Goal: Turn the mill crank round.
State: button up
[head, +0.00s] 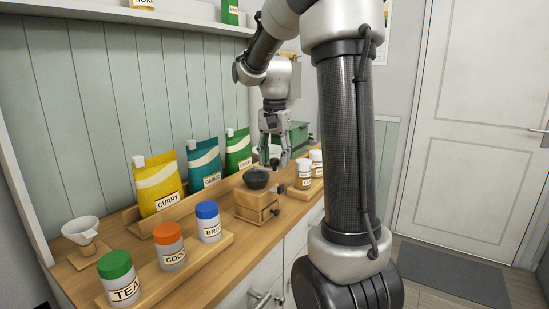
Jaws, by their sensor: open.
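The mill (257,201) stands on the wooden counter, a wooden box with a dark bowl-shaped top. A dark knob (281,188) shows at its right side, and another dark knob shows low on its front. I cannot tell clearly which is the end of the crank; the crank arm is small and partly hidden. My gripper (276,160) points down above and just behind the mill, with its fingers apart and nothing seen between them. I cannot tell whether a fingertip touches the crank.
Curry (160,187), garlic (204,164) and green (238,151) pouches stand behind the mill to the left. Lidded jars (171,246) stand on a board at front left. White-lidded jars (304,174) stand close right of the mill. A white dripper (83,230) is far left.

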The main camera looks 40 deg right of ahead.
aim_at(275, 158)
notch_tip(275, 158, up, 12)
dwell(0.4)
dwell(0.4)
